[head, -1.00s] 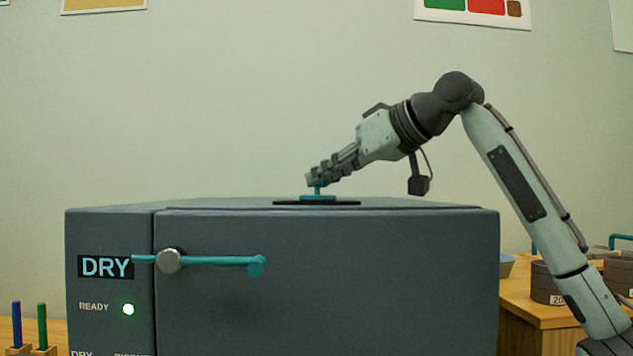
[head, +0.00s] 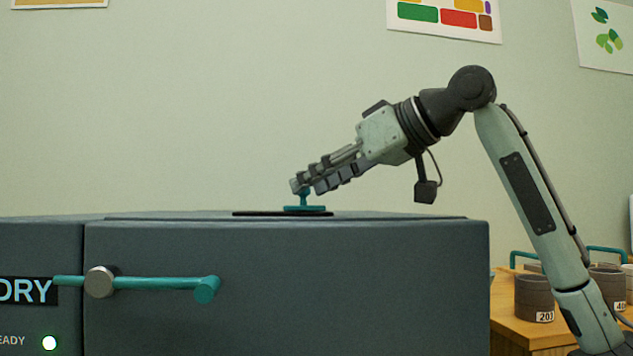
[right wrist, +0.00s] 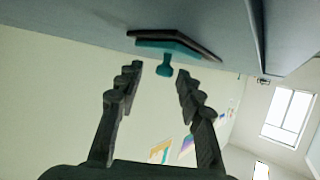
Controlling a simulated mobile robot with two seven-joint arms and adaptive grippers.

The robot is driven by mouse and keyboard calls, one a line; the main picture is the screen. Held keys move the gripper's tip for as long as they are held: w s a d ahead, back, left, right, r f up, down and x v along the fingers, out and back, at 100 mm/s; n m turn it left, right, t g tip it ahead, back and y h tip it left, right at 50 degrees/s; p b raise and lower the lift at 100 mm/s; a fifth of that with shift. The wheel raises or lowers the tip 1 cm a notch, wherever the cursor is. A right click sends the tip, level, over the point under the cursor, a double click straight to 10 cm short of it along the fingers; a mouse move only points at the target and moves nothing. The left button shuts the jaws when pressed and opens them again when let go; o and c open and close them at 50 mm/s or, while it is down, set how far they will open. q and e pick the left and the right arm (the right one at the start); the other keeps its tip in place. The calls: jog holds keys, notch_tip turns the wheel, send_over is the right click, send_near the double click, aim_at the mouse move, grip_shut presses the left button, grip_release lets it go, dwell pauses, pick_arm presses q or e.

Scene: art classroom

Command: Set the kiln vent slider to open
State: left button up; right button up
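The vent slider is a teal knob on a flat teal base (head: 304,208). It sits towards the right part of a thin black plate (head: 246,213) on top of the grey kiln (head: 300,285). My right gripper (head: 308,188) comes down from the right, its fingers spread at the knob's top. In the right wrist view, the fingers (right wrist: 158,72) are apart with the teal knob (right wrist: 165,69) between and just beyond the tips; gaps show on both sides. No open or shut marking is readable by the slider. My left gripper is not in view.
A teal door handle (head: 150,283) sticks out from the kiln front. A lit READY lamp (head: 49,343) and a cut-off DRY sign (head: 27,291) are at left. A wooden table with dark round pots (head: 535,298) stands at right. The kiln top around the plate looks clear.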

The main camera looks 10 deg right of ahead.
jog(key=v, duration=1.2)
jog(key=shift+a, duration=0.1)
